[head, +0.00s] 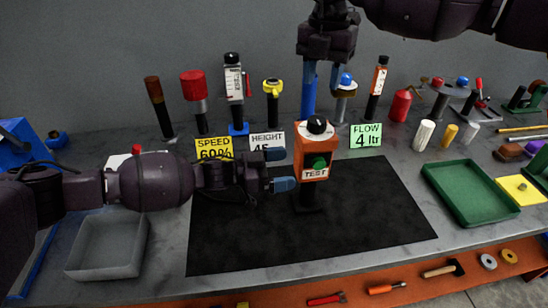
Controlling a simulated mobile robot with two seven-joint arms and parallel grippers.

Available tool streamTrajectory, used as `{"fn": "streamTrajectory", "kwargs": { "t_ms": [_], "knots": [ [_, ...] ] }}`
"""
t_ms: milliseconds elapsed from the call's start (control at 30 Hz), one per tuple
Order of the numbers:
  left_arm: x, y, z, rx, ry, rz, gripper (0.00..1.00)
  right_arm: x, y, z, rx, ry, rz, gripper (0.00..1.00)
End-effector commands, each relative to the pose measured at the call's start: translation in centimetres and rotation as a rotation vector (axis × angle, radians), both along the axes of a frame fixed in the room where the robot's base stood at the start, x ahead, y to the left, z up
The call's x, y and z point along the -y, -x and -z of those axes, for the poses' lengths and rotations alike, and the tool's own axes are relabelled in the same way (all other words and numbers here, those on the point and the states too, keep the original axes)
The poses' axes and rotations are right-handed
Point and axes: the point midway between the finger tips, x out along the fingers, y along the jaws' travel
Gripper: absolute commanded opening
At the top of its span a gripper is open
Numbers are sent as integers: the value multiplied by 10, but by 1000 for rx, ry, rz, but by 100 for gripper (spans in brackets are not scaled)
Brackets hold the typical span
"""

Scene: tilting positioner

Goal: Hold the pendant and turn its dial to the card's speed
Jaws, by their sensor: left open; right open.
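The pendant (304,172), an orange box labelled TEST with a green button, stands upright on a dark foot on the black mat. Its black dial (316,125) with a white mark is on top. The yellow speed card (213,149) reads SPEED 60%, its lower part partly covered by my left arm. My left gripper (281,169) is open at the pendant's left side, fingers pointing at it; I cannot tell whether they touch.
The black mat (390,215) is otherwise clear. Behind it stand a white HEIGHT card (267,143), a green FLOW card (366,136) and several upright handles and devices. A grey tray (107,248) is at left, a green tray (470,192) at right.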

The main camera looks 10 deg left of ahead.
Motion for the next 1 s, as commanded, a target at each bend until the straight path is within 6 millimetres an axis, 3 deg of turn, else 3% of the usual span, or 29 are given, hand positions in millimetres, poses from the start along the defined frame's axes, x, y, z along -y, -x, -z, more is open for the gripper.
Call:
{"fn": "streamTrajectory", "kwargs": {
  "t_ms": [200,400,867,1000],
  "knots": [
    [34,-11,0,0,1,1,98,0,0,0,-1,-1,-1,43],
    [54,-19,0,0,-1,0,98,0,0,0,-1,-1,-1,43],
    [63,-22,0,0,-1,0,98,0,0,0,-1,-1,-1,43],
    [63,-22,0,0,-1,0,78,0,0,0,-1,-1,-1,43]
  ]
}}
